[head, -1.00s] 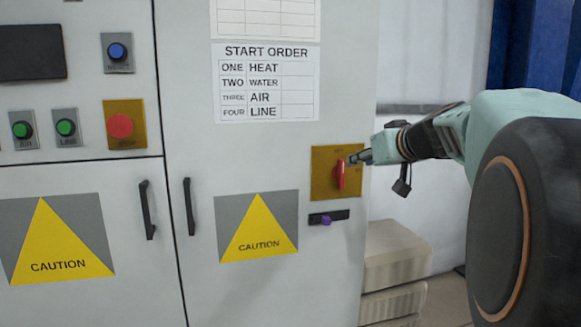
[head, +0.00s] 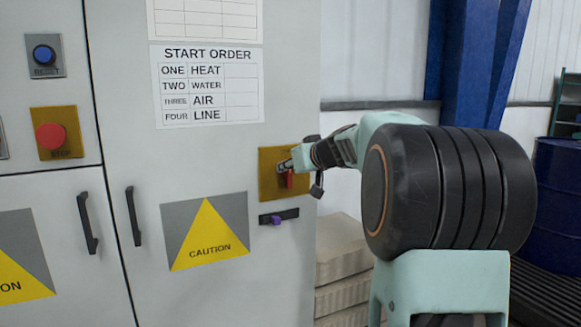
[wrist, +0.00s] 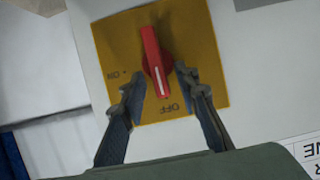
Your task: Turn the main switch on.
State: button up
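The main switch is a red rotary handle (head: 290,180) on a yellow plate (head: 268,180) at the right of the grey cabinet door. In the wrist view the handle (wrist: 153,58) appears upside down, with its white-line end pointing towards the OFF label; the ON label is at the left of the plate. My gripper (head: 284,165) is at the switch. In the wrist view my gripper (wrist: 157,80) is open, with one finger on each side of the handle's white-marked end. A gap shows on both sides; contact is not clear.
A black latch with a purple knob (head: 277,220) sits just below the plate. A red stop button (head: 50,136) and blue reset button (head: 44,55) are at the left. Stacked pale blocks (head: 342,262) stand right of the cabinet.

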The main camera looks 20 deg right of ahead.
jog(key=shift+c, duration=0.3)
grip_shut()
jog(key=shift+d+f+b, duration=0.1)
jog(key=shift+b, duration=0.2)
jog(key=shift+d+f+m+t+y+b, duration=0.45)
jog(key=shift+m+y+b, duration=0.7)
jog(key=shift+m+b, duration=0.9)
jog(key=shift+d+f+m+t+y+b, duration=0.45)
jog(key=shift+m+y+b, duration=0.95)
jog(key=shift+m, duration=1)
jog(key=shift+d+f+m+t+y+b, duration=0.45)
jog(key=shift+m+y+b, duration=0.5)
jog(key=shift+m+b, duration=1.2)
jog(key=shift+a+r, duration=0.1)
